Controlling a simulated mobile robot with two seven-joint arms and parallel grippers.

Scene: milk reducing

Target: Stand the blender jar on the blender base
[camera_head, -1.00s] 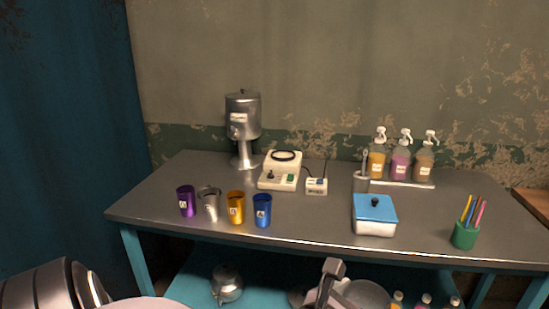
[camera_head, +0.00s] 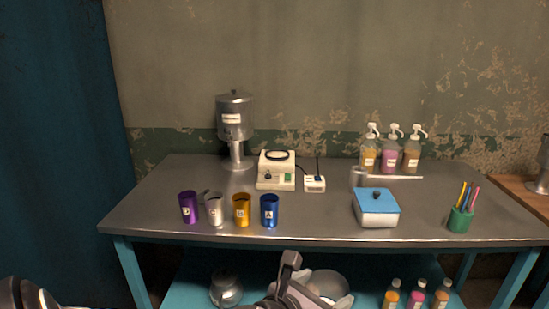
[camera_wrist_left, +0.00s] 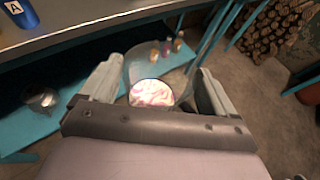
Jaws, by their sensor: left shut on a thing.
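In the left wrist view the jar (camera_wrist_left: 140,66) sits between the fingers, with pink and white contents (camera_wrist_left: 152,93). My left gripper (camera_head: 316,286) is shut on the jar; it also shows in the left wrist view (camera_wrist_left: 158,88).
Purple, silver, orange and blue cups (camera_head: 242,211) line the table's front left. A metal dispenser (camera_head: 235,125), a small white box (camera_head: 315,183), pump bottles (camera_head: 389,155), a blue-lidded box (camera_head: 376,210) and a pencil cup (camera_head: 460,219) stand around. The front middle is clear.

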